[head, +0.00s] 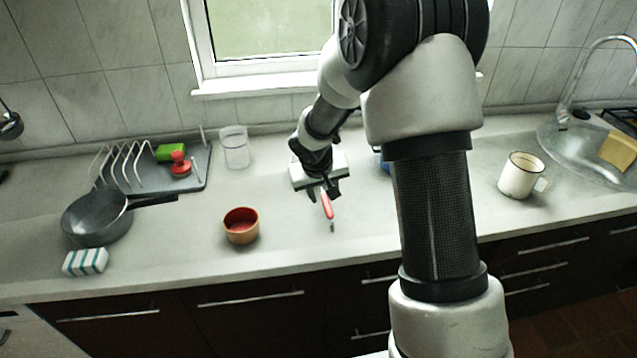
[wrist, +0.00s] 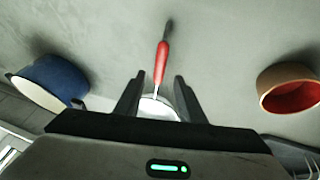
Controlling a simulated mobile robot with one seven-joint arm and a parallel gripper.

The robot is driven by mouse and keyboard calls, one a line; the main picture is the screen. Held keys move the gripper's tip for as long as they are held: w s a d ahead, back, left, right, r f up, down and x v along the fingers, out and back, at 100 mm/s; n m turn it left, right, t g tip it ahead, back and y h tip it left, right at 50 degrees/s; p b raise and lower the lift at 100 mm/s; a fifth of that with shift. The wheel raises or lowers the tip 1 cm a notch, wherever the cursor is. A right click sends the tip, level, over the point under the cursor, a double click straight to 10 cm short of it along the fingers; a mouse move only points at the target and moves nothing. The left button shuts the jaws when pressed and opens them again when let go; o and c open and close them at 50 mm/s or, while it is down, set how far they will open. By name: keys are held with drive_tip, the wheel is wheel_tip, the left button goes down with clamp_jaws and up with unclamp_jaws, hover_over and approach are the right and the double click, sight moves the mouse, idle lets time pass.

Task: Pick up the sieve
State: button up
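The sieve has a red handle (head: 327,207) that lies on the counter and points toward its front edge. In the wrist view the red handle (wrist: 161,62) has a dark tip, and a pale, rounded part (wrist: 157,107) shows at its other end. The rest of that end is hidden behind my gripper's body. My gripper (head: 324,192) is over the far end of the handle. In the wrist view my gripper (wrist: 158,88) is open, with a finger on each side of the sieve and gaps between. I cannot tell its exact height.
An orange bowl with red inside (head: 241,226) stands left of my gripper. A blue pot (wrist: 55,80) is on the other side, mostly hidden by my arm in the head view. A glass (head: 235,147), dish rack (head: 197,165), pan (head: 97,218), sponge (head: 86,262) and white mug (head: 520,176) stand farther off.

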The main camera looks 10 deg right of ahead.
sight(326, 201)
drive_tip(key=x, duration=0.5)
drive_tip(key=shift+w+f, duration=0.1)
drive_tip(key=shift+c, duration=0.4)
clamp_jaws()
